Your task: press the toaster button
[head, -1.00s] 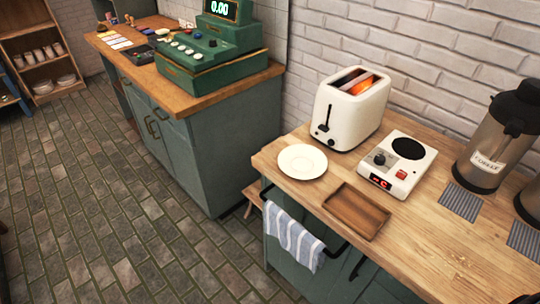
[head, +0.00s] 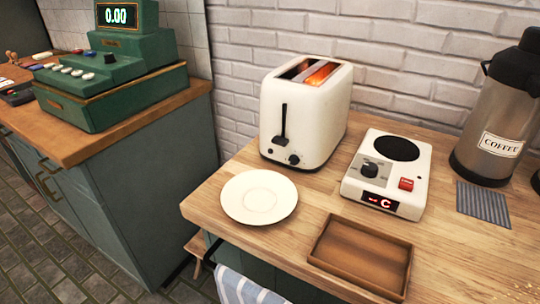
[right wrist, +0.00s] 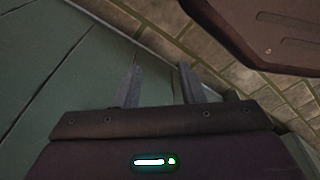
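A white toaster (head: 306,108) stands on the wooden counter against the brick wall in the head view. Its two top slots glow orange. A black lever (head: 282,125) sits low in the slot on its front, and a dark round knob (head: 294,159) is at the lower front. My right gripper (right wrist: 160,85) shows in the right wrist view with its two fingers apart and nothing between them. It is over the floor beside green cabinet panels, away from the toaster. My left gripper is in no view.
A white plate (head: 259,196) lies before the toaster. A white hot plate device (head: 413,177) with a red switch is to its right, and a wooden tray (head: 362,252) is in front. A coffee dispenser (head: 494,115) stands at the right. A green cash register (head: 118,75) is on another counter.

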